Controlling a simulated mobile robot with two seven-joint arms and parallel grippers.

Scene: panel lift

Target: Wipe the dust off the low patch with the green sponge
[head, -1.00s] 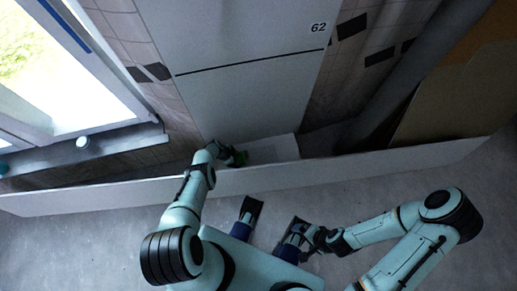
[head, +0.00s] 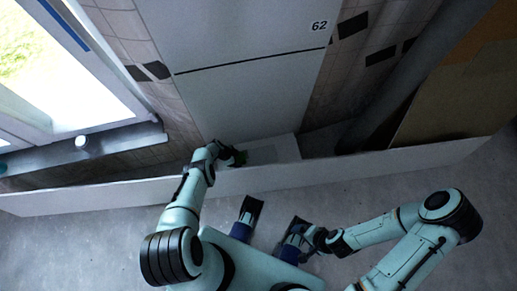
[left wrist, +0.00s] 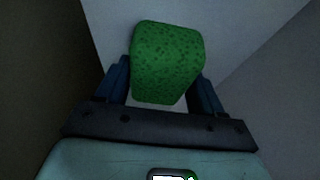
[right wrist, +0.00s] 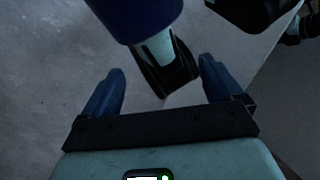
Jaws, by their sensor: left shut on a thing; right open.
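The green sponge (left wrist: 168,62) is a speckled block between the two fingers of my left gripper (left wrist: 167,85), which is shut on it. In the head view the sponge (head: 238,158) shows as a small dark green bit beside my left gripper (head: 230,153), low down at the foot of the white panel. A faint grey rectangle (head: 263,156), possibly the low patch, lies just right of the sponge on the pale surface. I cannot tell whether the sponge touches the surface or how much dust is there. My right gripper (right wrist: 162,85) is open and empty.
A long low white board (head: 340,172) runs across in front of the panel, and my left arm reaches over it. The tall panel marked 62 (head: 245,100) stands behind. A brown board (head: 450,100) leans at the right. A window sill (head: 110,145) is at the left.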

